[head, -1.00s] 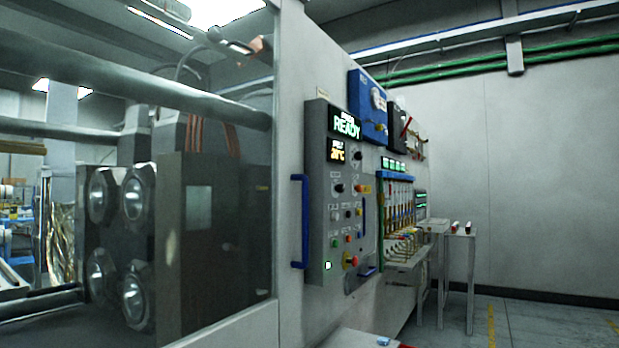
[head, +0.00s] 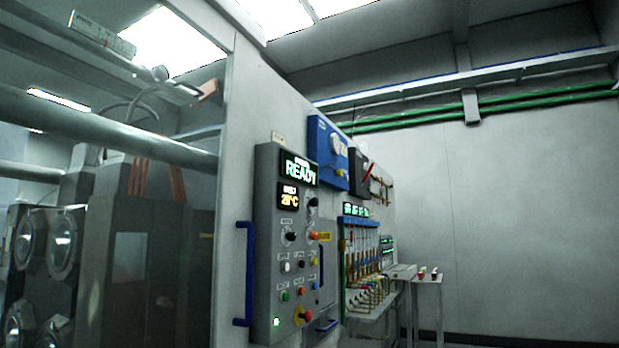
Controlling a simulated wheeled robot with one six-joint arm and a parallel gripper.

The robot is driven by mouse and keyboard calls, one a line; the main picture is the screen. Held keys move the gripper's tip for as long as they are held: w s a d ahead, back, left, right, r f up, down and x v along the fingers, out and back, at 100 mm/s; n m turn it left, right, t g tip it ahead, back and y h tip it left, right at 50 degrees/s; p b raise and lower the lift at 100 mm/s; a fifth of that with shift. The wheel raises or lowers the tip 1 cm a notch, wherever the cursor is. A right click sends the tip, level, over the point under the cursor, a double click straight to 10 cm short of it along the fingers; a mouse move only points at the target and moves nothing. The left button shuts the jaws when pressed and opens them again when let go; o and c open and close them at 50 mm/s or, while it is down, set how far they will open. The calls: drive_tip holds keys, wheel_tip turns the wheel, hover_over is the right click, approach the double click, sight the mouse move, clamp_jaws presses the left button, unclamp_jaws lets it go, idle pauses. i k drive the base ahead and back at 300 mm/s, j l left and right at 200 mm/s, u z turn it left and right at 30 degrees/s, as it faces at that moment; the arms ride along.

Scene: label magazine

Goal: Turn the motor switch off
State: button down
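A grey control panel (head: 268,262) is mounted on the machine's pale side wall, seen at a slant in the head view. Black rotary switches sit on the panel, one at the left (head: 290,236) and one higher at the right (head: 312,202). The labels are too small to read, so I cannot tell which is the motor switch. My gripper is not in view.
A blue handle (head: 245,272) stands out left of the panel. A blue box (head: 326,155) is mounted beyond it, with a rack of coloured tubes (head: 362,255) below. A small grey table (head: 427,290) stands at the far end. Glazing covers the machine at left.

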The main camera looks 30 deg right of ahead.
sight(291, 236)
drive_tip(key=i+l, duration=0.1)
drive_tip(key=l, duration=0.55)
drive_tip(key=i+l+u, duration=0.15)
drive_tip(key=l, duration=1.2)
drive_tip(key=i+u, duration=0.05)
drive_tip(key=i, duration=0.05)
